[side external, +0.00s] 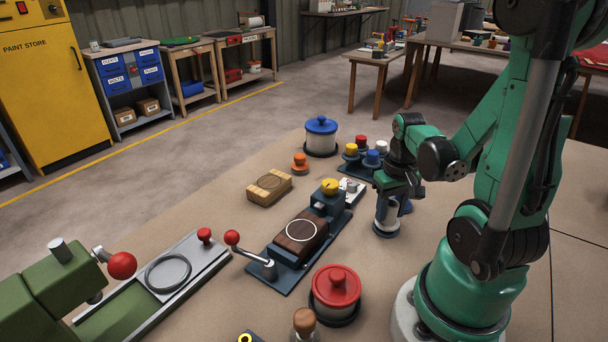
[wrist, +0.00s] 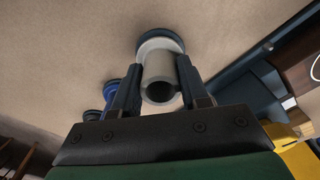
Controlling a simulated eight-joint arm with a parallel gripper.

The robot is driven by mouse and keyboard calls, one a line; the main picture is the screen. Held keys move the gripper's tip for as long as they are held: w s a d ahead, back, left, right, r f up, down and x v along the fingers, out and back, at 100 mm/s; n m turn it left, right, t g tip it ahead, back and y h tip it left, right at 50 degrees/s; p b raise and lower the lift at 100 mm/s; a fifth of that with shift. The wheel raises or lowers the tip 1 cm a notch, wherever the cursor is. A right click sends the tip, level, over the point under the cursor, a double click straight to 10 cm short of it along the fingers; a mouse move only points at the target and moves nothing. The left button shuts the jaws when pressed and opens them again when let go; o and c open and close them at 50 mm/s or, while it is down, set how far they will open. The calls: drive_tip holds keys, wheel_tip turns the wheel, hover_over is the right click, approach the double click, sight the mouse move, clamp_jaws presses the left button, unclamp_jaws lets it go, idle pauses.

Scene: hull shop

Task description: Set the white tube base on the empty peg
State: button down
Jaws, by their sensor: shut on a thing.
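The white tube base (wrist: 160,68) is a pale hollow cylinder with a dark blue flange, seen in the wrist view between my fingers. In the side view the white tube base (side external: 387,213) is upright, its flange at or just above the bench; I cannot tell if it touches. My gripper (side external: 392,197) is shut on its upper part, one finger on each side (wrist: 160,90). A dark board (side external: 350,172) with several small coloured caps lies behind and left of my gripper, partly hidden by it. I cannot make out the empty peg.
A clamp fixture with a wooden block (side external: 300,235) and a yellow knob (side external: 330,187) stands left. A red lidded pot (side external: 335,290) is in front, a blue-lidded pot (side external: 321,136) behind. Bare bench lies between tube and fixture.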

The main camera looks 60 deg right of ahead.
drive_tip(key=shift+r, duration=0.5)
drive_tip(key=shift+f, duration=1)
idle(0.5)
drive_tip(key=c, duration=0.7)
unclamp_jaws()
drive_tip(key=shift+r, duration=0.15)
drive_tip(key=shift+r, duration=5.35)
